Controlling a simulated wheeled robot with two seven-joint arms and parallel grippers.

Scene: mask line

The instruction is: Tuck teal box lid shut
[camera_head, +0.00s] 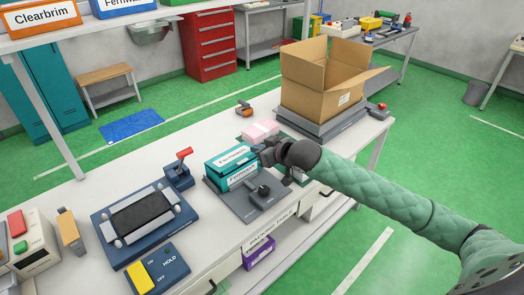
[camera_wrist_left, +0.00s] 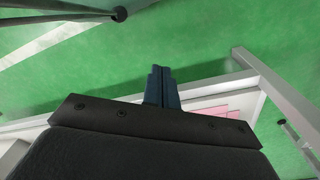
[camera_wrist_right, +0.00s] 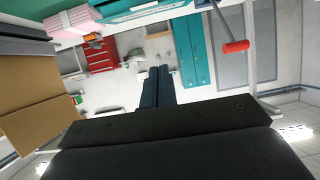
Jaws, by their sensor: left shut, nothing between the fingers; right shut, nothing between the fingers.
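The teal box (camera_head: 231,179) sits on a grey fixture plate (camera_head: 265,212) in the middle of the bench. Its lid (camera_head: 230,156) lies over the top and looks slightly tilted; I cannot tell whether its front edge is tucked. Part of the teal box, with a white label, shows at the top of the right wrist view (camera_wrist_right: 130,10). My right gripper (camera_head: 264,152) is at the right side of the box, close to the lid; I cannot tell whether it touches. Its fingers (camera_wrist_right: 158,72) are shut and empty. My left gripper (camera_wrist_left: 162,72) is shut and empty, outside the head view.
A black-knobbed lever (camera_head: 264,190) stands on the plate in front of the box. Pink packs (camera_head: 261,131) lie behind it. An open carton (camera_head: 320,85) stands at the back right. A red-handled device (camera_head: 180,170) and a blue-framed pad (camera_head: 143,219) are left.

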